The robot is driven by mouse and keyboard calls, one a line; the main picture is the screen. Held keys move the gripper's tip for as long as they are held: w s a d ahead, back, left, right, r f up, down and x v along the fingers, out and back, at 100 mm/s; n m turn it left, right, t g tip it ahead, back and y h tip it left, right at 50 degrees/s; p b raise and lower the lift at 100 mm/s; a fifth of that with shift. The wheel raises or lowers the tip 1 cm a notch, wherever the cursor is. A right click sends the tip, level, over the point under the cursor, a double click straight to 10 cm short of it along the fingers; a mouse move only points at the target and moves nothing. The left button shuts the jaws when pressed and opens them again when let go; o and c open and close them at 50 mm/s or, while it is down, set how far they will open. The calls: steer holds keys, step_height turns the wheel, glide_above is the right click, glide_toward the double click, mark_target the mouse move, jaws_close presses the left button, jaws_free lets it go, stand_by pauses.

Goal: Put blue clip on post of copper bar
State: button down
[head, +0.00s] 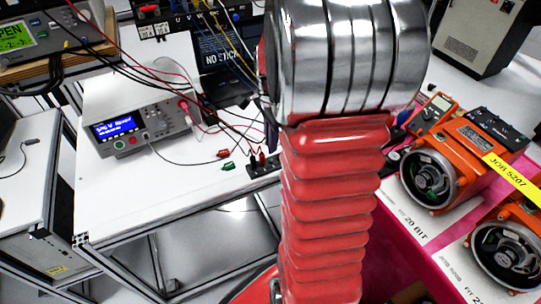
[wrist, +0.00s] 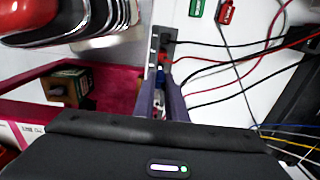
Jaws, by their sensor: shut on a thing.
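My gripper (wrist: 161,88) shows in the wrist view with its two dark purple fingers close together. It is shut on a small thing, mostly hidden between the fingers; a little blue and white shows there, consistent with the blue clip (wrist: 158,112). Just beyond the fingertips is a dark grey strip (wrist: 154,48) with a red clip and black leads at it. I cannot tell whether the held clip touches it. In the head view a dark strip (head: 262,168) with red and black clips lies at the bench's right edge. My arm hides the gripper there. No copper colour is clear.
A green clip (wrist: 196,8) and a red clip (wrist: 226,12) lie on the white bench (head: 150,205). Leads cross the bench to the right in the wrist view. A meter (head: 135,125) stands at left. Orange motors (head: 430,178) and a multimeter (head: 434,115) stand at right.

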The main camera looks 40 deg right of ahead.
steer(key=shift+r, duration=0.4)
steer(key=s+d+r, duration=0.1)
steer(key=s+d, duration=0.1)
steer(key=d, duration=0.5)
steer(key=s+d+r, duration=0.1)
steer(key=s+d, duration=0.1)
steer(key=d, duration=0.6)
steer(key=shift+s+r, duration=0.15)
steer(key=shift+s, duration=0.1)
steer(key=shift+f, duration=3.6)
steer(key=shift+f, duration=0.15)
